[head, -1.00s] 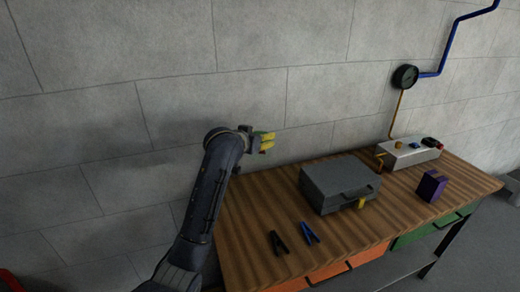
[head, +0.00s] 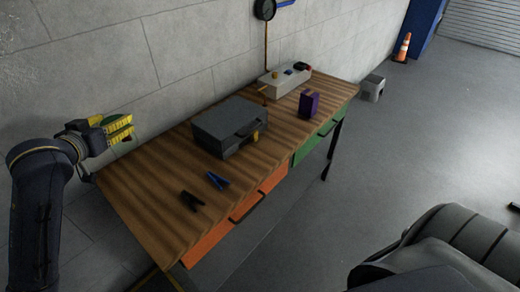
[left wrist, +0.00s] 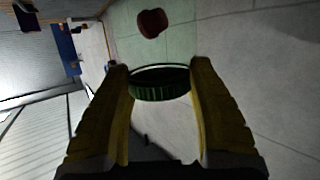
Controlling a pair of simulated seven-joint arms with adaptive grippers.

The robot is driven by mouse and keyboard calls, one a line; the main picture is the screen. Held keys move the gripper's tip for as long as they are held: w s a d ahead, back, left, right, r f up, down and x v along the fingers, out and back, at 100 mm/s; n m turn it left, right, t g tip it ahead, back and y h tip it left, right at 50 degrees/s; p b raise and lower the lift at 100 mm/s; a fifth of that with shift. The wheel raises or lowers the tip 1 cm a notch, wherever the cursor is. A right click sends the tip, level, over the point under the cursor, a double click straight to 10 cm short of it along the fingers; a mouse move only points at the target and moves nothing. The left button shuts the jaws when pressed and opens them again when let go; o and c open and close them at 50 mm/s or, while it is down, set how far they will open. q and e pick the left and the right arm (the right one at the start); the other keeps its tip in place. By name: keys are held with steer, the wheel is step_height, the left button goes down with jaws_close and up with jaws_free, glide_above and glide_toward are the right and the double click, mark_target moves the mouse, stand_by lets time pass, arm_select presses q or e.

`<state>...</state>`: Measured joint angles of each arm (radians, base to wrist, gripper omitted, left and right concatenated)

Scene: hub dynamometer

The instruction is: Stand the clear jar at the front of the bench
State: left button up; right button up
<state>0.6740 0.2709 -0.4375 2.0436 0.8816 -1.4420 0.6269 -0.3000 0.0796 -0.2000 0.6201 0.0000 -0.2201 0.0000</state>
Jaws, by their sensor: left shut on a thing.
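My left gripper (head: 120,128) has yellow fingers and is raised near the wall, above the back left corner of the wooden bench (head: 150,215). In the left wrist view its fingers (left wrist: 160,90) are shut on a dark green ridged ring or lid (left wrist: 160,88). A faint green-tinted clear area beyond it looks like the clear jar (left wrist: 125,45); its outline is hard to make out. A dark red thing (left wrist: 152,23) shows there; I cannot tell whether it is inside the jar or behind it. My right gripper is not in view.
On the bench are a grey case (head: 225,128), a black clip (head: 192,200), a blue clip (head: 218,181), a purple block (head: 309,103) and a light grey box (head: 285,80). The bench's front left top is clear. An orange drawer (head: 235,215) and a green drawer (head: 318,140) are below.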

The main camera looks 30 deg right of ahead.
arm_select(q)
steer(key=s+d+m+h, duration=0.1)
steer(key=s, duration=0.5)
steer(key=s+d+m+g+h, duration=0.1)
steer(key=s+d, duration=0.1)
steer(key=s, duration=0.4)
steer(key=s+d+r+m+g+h, duration=0.1)
steer(key=s, duration=0.6)
steer(key=shift+d+h, duration=0.3)
steer(key=shift+d, duration=0.05)
step_height(320, 180, down, 20)
steer(key=shift+r, duration=0.1)
steer(key=shift+f, duration=0.2)
steer(key=o, duration=1.5)
steer(key=shift+a+r, duration=0.1)
steer(key=shift+r, duration=0.05)
steer(key=v, duration=1.2)
steer(key=shift+w, duration=0.1)
